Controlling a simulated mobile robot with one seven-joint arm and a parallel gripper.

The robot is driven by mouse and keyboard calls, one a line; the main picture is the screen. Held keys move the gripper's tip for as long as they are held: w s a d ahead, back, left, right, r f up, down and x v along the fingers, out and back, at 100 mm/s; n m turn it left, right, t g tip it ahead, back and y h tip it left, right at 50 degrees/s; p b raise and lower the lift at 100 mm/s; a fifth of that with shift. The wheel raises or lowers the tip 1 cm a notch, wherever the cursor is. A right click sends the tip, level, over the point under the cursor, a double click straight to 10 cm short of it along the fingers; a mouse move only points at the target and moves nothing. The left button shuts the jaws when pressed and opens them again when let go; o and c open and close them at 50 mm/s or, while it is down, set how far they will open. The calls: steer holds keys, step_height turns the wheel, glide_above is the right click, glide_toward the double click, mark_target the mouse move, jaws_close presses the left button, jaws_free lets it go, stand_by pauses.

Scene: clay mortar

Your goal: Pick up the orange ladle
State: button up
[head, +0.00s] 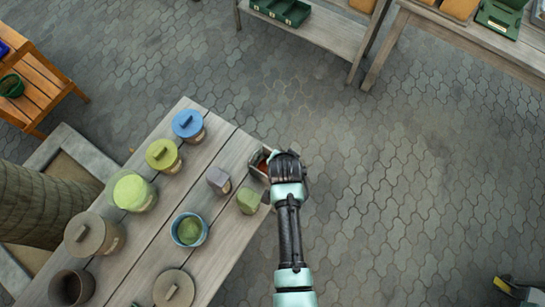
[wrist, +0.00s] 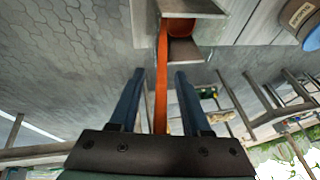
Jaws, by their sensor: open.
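The orange ladle (wrist: 161,100) shows in the wrist view as a long, thin orange strip. It runs between the two fingers of my gripper (wrist: 160,74), which are open on either side and appear apart from it. Its far end meets a grey box-like holder (wrist: 196,8). In the head view only a small orange patch of the ladle (head: 263,167) shows beside my gripper (head: 272,162), at the right edge of the table. My arm and hand hide most of the ladle and the fingertips there.
The grey wooden table (head: 150,235) carries a blue-lidded jar (head: 188,126), a yellow-green-lidded jar (head: 163,155), a blue bowl (head: 189,230), grey and green blocks, and several other pots. Paved floor (head: 400,170) lies open to the right. Benches stand at the top.

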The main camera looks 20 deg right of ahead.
steer(key=shift+w+f, duration=0.1)
jaws_close()
stand_by(1.4)
